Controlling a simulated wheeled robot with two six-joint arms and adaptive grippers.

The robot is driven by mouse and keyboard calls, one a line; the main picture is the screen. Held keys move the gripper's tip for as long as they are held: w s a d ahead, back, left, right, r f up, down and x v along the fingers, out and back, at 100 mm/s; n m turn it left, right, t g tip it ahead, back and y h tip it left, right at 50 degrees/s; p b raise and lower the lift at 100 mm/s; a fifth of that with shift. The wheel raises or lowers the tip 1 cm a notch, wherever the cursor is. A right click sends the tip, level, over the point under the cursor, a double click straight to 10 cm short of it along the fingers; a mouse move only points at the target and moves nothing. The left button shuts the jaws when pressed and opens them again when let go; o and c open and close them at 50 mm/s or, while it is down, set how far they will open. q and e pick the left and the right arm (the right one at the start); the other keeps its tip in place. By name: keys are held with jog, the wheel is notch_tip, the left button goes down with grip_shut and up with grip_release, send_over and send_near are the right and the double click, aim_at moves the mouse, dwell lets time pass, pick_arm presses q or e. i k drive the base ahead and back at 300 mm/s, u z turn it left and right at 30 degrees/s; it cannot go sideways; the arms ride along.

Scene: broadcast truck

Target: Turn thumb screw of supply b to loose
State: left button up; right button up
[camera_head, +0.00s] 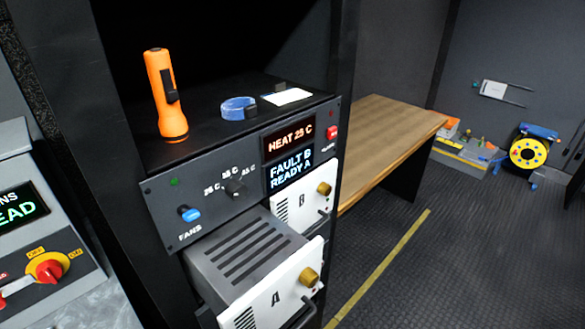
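Supply B (290,207) is a white-fronted module marked B, seated in the right part of the rack unit. Its brass thumb screw (324,188) is at the upper right of its front, with a dark handle below it. I cannot tell from here whether the screw is tight or loose. Supply A (262,296) is marked A and sticks out of the rack towards me, with its own brass thumb screw (309,277). The display (290,168) above reads FAULT B, READY A. Neither of my grippers is in view.
An orange flashlight (166,95), blue tape (238,108) and a white card (287,96) are on the rack unit's top. A wooden table (385,135) stands behind on the right. Open floor lies at right.

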aim_at(324, 189)
jog(key=u, duration=2)
jog(key=k, duration=0.6)
jog(key=z, duration=1.5)
